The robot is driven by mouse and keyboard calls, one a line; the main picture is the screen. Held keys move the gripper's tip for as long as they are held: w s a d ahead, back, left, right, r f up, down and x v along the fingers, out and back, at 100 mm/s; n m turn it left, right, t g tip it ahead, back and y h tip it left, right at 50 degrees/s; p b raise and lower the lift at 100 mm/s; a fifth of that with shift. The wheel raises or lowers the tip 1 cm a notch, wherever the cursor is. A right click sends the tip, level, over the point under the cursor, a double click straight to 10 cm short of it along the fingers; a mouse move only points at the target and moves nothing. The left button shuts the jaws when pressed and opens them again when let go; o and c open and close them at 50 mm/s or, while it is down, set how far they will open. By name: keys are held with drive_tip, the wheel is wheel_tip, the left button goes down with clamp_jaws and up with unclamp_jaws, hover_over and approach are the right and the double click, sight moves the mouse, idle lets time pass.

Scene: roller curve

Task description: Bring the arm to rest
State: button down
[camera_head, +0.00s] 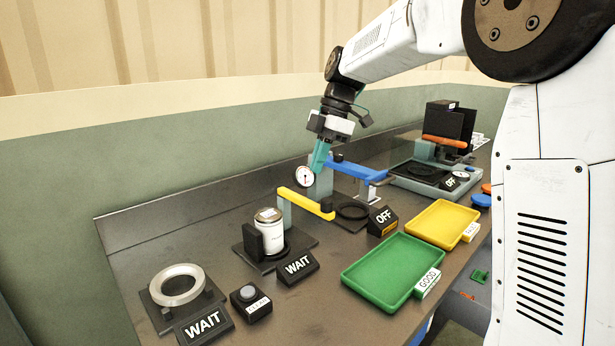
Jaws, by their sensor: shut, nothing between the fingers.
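My arm reaches in from the upper right over the dark workbench (225,205). My gripper (318,166) hangs down above the middle of the bench, with teal fingers that are shut and empty. Its tips are close to a small round dial gauge (305,176) and a grey post; I cannot tell whether they touch. A yellow lever bar (300,200) lies below the gripper, and a blue lever bar (358,170) is just to its right.
A white jar (269,230) stands on a black fixture at left. A metal ring (176,285) sits on another fixture at front left. A green tray (392,268) and a yellow tray (442,222) lie at right. WAIT and OFF signs (383,219) stand among them.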

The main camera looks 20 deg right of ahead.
drive_tip(key=s+d+f+m+h, duration=0.1)
drive_tip(key=s+m, duration=0.5)
drive_tip(key=s, duration=0.6)
drive_tip(key=s+f+m+t+h, duration=0.1)
drive_tip(key=s+f+m, duration=0.3)
drive_tip(key=s+m, duration=0.3)
drive_tip(key=s+d+f+m+t+h, duration=0.1)
drive_tip(key=s+f+m, duration=0.2)
drive_tip(key=s+m, duration=0.4)
drive_tip(key=s, duration=0.9)
drive_tip(key=shift+s+d+h, duration=0.3)
drive_tip(key=shift+h, duration=0.1)
